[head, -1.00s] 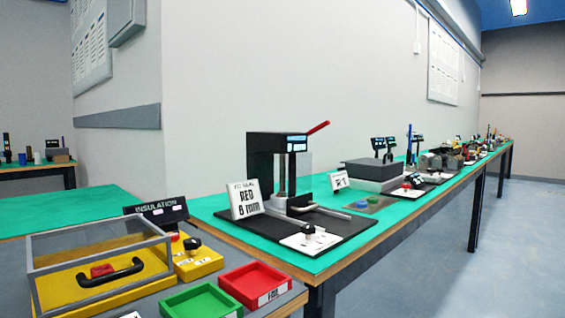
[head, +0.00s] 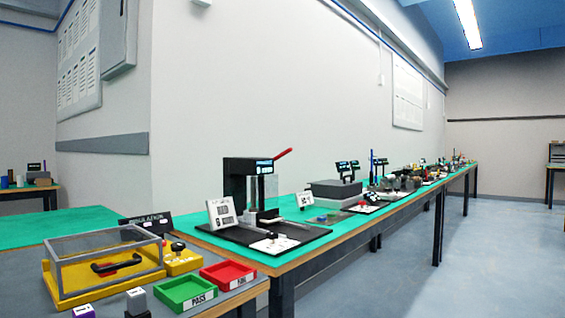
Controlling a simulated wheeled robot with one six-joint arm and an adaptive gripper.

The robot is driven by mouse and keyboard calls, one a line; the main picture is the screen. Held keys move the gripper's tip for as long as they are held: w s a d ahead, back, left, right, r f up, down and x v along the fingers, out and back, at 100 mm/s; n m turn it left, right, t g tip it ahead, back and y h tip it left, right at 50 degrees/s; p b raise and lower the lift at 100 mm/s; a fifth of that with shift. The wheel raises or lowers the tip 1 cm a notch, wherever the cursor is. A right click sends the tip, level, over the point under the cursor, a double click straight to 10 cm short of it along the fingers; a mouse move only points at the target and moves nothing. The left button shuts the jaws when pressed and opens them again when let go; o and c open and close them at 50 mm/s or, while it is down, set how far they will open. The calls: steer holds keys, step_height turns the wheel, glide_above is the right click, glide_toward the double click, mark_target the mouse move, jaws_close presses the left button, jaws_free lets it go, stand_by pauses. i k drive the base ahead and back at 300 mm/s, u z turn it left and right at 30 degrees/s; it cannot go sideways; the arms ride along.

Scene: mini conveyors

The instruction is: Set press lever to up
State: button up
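The press (head: 237,180) is a black column machine on a black base plate, standing on the near end of the long green-topped table. Its red lever (head: 283,153) sticks out from the top right and slopes upward to the right. A white sign (head: 222,213) leans at its left front, and a white card with a dark knob (head: 273,243) lies on the base. My gripper is not in view.
A nearer bench holds a clear-lidded yellow box (head: 100,262), a green PASS tray (head: 187,294) and a red FAIL tray (head: 229,274). The long table (head: 340,232) carries several other stations. Open floor (head: 420,285) lies to the right.

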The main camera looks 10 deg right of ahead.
mark_target(288, 149)
steer(key=u, duration=0.1)
steer(key=i, duration=1.1)
steer(key=z, duration=0.4)
steer(key=k, duration=1.3)
steer(key=z, duration=0.5)
steer(key=i, duration=0.6)
steer(key=z, duration=0.35)
